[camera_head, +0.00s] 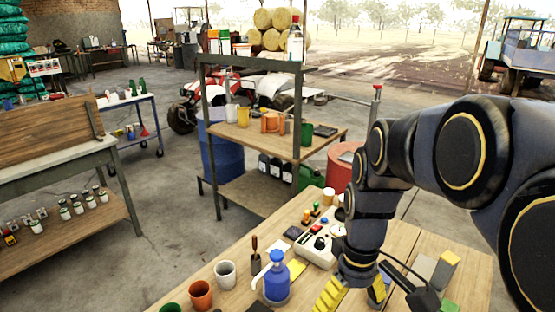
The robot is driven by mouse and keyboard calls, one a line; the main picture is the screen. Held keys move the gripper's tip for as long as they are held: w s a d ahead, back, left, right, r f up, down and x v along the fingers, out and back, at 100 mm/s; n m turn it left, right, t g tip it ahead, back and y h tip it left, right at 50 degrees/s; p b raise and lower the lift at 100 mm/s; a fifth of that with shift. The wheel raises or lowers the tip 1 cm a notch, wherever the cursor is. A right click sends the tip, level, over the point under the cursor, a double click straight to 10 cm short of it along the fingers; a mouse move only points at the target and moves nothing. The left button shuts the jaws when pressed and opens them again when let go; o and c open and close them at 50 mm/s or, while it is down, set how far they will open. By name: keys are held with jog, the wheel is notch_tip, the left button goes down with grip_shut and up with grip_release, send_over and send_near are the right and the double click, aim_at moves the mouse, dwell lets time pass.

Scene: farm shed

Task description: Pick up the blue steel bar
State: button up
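My gripper (355,292) points down over the front of the wooden workbench, at the bottom of the view. One ridged yellow finger shows at its left and another yellow part at its right, with a wide gap between them. I cannot see anything held between the fingers.
A blue pump bottle (276,277), a white cup (225,274) and a terracotta pot (201,295) stand left of my gripper. A control box (318,246) sits behind it. Grey and yellow blocks (443,268) and a green block (449,305) lie to the right.

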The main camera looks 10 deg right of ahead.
jog(key=w+d+f+n, duration=0.1)
jog(key=w+d+f, duration=0.25)
jog(key=w, duration=0.25)
jog(key=w+d+f+n, duration=0.2)
jog(key=w+d, duration=0.3)
jog(key=w, duration=0.2)
jog(key=n+t, duration=0.1)
jog(key=n, duration=0.2)
send_over(384, 275)
jog(key=f, duration=1)
jog(key=shift+s, duration=0.4)
jog(key=shift+f, duration=0.3)
jog(key=f, duration=0.7)
jog(key=shift+w+f, duration=0.15)
jog(key=shift+w, duration=0.2)
jog(key=c, duration=1.2)
